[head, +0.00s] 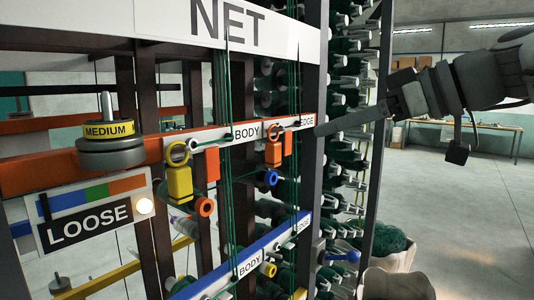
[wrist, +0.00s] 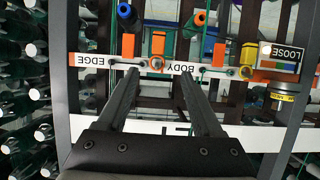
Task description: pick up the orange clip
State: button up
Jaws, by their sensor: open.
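The orange clip (head: 273,153) hangs by its ring from the orange rail, near the BODY and EDGE labels. In the wrist view the orange clip (wrist: 158,43) lies just beyond my fingertips and in line with the gap between them. My gripper (head: 321,130) reaches in from the right in the head view, its tips at the right end of the rail. In the wrist view my gripper (wrist: 158,74) is open, with nothing between its two long fingers.
A yellow clip (head: 179,180) hangs farther left on the rail. Orange tags (head: 212,164) hang beside the clips. Green cords run down past the rail. A dark upright post (head: 312,180) stands at the rail's right end. A MEDIUM weight (head: 110,140) sits at left. Open floor lies at right.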

aim_at(277, 147)
jog(key=p+x, duration=0.2)
jog(key=x, duration=0.9)
jog(key=shift+w+a+f, duration=0.1)
jog(key=shift+a+f, duration=0.05)
jog(key=shift+f, duration=0.1)
jog(key=shift+p+x, duration=1.05)
jog(key=shift+x, duration=1.6)
jog(key=shift+w, duration=0.1)
grip_shut()
